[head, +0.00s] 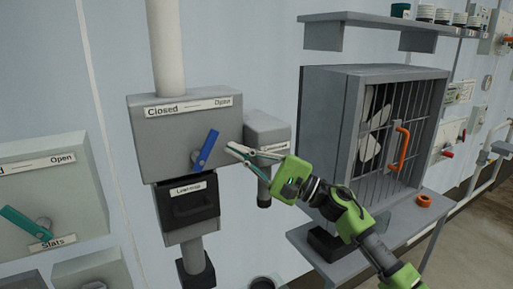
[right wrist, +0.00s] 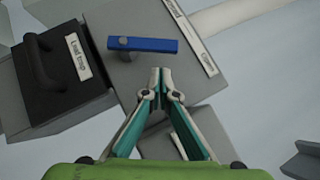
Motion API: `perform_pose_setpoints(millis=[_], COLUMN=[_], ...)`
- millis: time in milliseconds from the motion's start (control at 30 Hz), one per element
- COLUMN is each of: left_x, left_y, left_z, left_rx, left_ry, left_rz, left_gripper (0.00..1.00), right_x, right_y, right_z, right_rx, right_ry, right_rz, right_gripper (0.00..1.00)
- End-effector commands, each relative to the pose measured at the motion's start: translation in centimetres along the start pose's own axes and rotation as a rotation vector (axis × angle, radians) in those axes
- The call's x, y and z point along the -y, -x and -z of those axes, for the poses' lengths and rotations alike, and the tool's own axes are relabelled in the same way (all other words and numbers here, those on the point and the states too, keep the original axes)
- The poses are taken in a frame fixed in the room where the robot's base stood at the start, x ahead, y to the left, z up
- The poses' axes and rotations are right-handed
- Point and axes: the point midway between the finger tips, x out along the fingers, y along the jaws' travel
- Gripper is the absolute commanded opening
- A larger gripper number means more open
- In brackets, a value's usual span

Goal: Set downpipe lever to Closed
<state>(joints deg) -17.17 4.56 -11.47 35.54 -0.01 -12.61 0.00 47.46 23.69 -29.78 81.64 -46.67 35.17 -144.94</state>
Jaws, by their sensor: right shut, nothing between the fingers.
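The downpipe lever (head: 206,150) is a blue bar on a grey box (head: 185,129) with a white pipe above it. It tilts up and to the right from its pivot. The label strip (head: 190,107) above reads "Closed" at left and "Open" at right, and the lever leans toward the "Open" side. My right gripper (head: 231,149) is shut and empty, just right of the lever. In the right wrist view its fingertips (right wrist: 161,72) are together close to the blue lever (right wrist: 150,45); contact cannot be told.
A black leaf trap drawer (head: 188,203) sits below the box. A smaller grey box (head: 266,129) adjoins at right. A barred fan cabinet (head: 375,130) with an orange handle stands on a shelf further right. Another box with a green lever (head: 26,222) is at left.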

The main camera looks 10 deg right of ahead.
Motion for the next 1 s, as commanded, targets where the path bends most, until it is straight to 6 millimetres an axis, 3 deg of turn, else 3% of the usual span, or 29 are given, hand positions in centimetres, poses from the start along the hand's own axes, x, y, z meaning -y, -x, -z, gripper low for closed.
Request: perform_pose_setpoints(millis=[33, 233, 1000], left_x=[0.0, 0.0, 0.0], left_y=[1.1, 1.9, 1.5], left_z=[0.1, 0.1, 0.1], left_rx=[0.0, 0.0, 0.001], left_ry=[0.0, 0.0, 0.0], left_rz=[0.0, 0.0, 0.0], left_gripper=[0.4, 0.4, 0.4], right_x=[0.4, 0.1, 0.2], right_y=[-0.6, -1.6, -1.9], right_z=[-0.7, -1.6, -2.0], right_rx=[0.002, 0.0, 0.001], right_ry=[-0.001, -0.002, 0.04], right_rz=[-0.001, 0.0, -0.039], right_gripper=[0.0, 0.0, 0.0])
